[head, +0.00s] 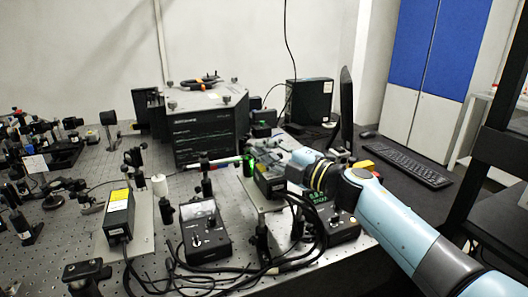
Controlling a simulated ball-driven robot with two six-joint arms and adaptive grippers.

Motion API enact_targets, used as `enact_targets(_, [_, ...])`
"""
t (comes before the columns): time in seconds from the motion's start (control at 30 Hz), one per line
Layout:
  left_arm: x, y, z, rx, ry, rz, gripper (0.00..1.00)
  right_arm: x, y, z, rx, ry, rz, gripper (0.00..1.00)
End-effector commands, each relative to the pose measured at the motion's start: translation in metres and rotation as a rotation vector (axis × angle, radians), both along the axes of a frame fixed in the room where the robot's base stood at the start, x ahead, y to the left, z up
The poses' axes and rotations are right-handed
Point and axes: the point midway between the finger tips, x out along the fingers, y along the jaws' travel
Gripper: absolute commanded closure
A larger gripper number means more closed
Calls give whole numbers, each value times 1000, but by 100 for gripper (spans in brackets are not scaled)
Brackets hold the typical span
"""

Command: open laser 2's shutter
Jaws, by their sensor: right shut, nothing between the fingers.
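A black laser box (270,184) on a plate stands at the centre, partly behind my right gripper and wrist. Another black laser box (119,214) with a yellow label stands at the left. I cannot read which is laser 2, and no shutter shows clearly. My right gripper (262,157) reaches in from the right, shut and empty, over or just behind the centre laser; I cannot tell if it touches it. A small green glow (247,165) shows beside its tips. My left gripper is not in view.
A control box with a dial (206,233) and one with a green display (338,222) stand in front, amid loose black cables (290,240). A large black spectrometer housing (207,130) stands behind. Optics mounts crowd the left. A monitor (346,105) and keyboard (403,164) are at the right.

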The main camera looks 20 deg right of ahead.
Motion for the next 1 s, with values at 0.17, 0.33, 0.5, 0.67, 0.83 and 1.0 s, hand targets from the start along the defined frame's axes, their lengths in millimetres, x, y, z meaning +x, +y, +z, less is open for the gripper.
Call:
enact_targets(0.17, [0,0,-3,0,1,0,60,0,-2,0,30,1,0,100])
enact_targets(0.33, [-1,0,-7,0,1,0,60,0,-4,0,66,2,1,100])
enact_targets(0.5, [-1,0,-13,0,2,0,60,0,-8,0,131,4,1,100])
enact_targets(0.67, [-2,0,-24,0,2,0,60,1,-15,-1,238,8,0,100])
enact_targets(0.83, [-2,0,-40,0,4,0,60,1,-26,-2,396,13,1,100])
enact_targets(1.0, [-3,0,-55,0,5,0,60,1,-36,-4,558,19,1,100])
